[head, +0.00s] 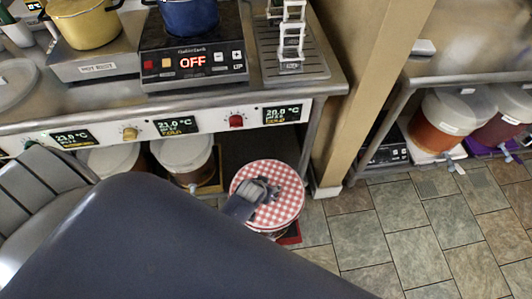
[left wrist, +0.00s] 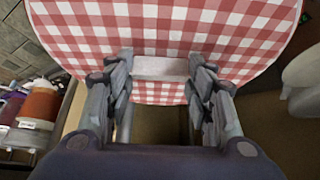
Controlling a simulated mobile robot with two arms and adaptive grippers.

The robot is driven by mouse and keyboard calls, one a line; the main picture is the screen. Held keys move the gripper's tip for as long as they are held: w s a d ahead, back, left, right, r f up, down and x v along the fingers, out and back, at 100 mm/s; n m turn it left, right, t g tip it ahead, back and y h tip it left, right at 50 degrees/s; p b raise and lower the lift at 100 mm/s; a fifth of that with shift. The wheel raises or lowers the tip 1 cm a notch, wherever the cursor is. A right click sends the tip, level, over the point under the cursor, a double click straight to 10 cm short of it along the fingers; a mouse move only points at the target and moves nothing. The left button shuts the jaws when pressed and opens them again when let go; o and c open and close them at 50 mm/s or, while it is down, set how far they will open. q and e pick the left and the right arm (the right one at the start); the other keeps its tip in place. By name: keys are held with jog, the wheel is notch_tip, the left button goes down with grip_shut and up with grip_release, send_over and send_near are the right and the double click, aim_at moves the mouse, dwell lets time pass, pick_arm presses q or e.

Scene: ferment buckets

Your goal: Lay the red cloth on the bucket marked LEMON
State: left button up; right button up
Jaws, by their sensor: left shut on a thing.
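The red-and-white checked round cloth (head: 282,210) is spread flat at the open end of the space under the counter. It fills the upper left wrist view (left wrist: 225,25). My left gripper (head: 262,190) is over its middle. In the left wrist view its fingers (left wrist: 160,72) are shut on a pale raised piece at the cloth. A bucket appears to be below the cloth, but the cloth hides most of it. I cannot read a LEMON mark on any bucket. My right gripper is not in view.
White-lidded buckets (head: 183,152) stand under the counter to the left. An orange bucket (head: 449,122) and a dark red one (head: 503,115) are on the right shelf. A tan post (head: 350,100) stands between. The tiled floor (head: 400,235) is clear. A red mat (head: 290,236) shows below the cloth.

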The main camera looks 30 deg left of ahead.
pick_arm(q)
jog(key=shift+f, duration=0.5)
dwell(0.6)
jog(key=shift+f, duration=0.2)
dwell(0.6)
jog(key=shift+f, duration=0.15)
dwell(1.3)
jog(key=o, duration=1.2)
jog(key=shift+c, duration=0.2)
jog(key=o, duration=0.5)
jog(key=shift+o, duration=0.2)
jog(key=shift+p, duration=0.35)
